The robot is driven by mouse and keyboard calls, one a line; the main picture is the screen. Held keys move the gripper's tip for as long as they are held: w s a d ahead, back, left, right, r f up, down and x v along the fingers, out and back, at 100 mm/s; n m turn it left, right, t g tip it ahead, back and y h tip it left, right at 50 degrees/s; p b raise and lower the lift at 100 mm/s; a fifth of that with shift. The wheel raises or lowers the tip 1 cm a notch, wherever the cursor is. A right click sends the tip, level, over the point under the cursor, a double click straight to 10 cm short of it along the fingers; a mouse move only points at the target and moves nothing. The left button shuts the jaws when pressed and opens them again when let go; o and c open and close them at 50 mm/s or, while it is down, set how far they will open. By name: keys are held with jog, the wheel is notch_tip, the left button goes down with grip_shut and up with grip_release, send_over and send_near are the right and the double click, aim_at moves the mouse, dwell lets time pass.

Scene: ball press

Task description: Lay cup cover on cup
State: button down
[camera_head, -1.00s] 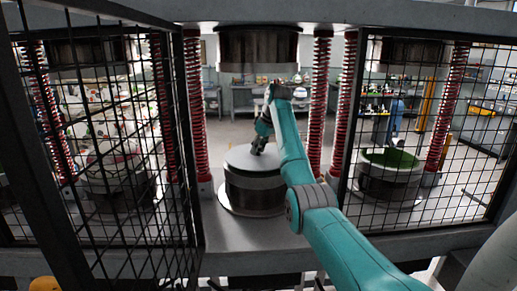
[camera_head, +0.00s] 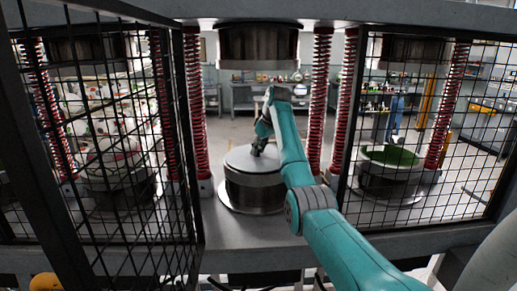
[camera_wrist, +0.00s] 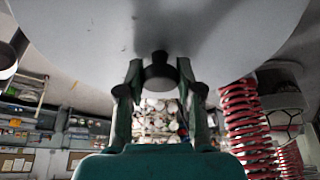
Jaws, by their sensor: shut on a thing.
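The cup cover is a flat light-grey disc (camera_head: 240,160) with a dark knob (camera_wrist: 160,74) at its middle. In the head view it lies over the top of the middle cup, a dark metal cylinder (camera_head: 254,197), and looks about level and centred. Whether it touches the rim all round cannot be told. My gripper (camera_head: 258,149) is above the cover's middle, shut on its knob. In the wrist view the two fingers of my gripper (camera_wrist: 160,80) stand on both sides of the knob, with the pale disc (camera_wrist: 230,30) filling the top. The cup's inside is hidden.
A press head (camera_head: 258,48) hangs over the middle cup, between red springs (camera_head: 319,100). Black mesh guards (camera_head: 110,150) stand on both sides. Behind the right guard, another cup (camera_head: 390,180) is open with green inside. The grey press bed (camera_head: 250,235) is clear in front.

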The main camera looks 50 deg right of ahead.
jog(key=shift+f, duration=0.15)
jog(key=c, duration=0.7)
grip_release()
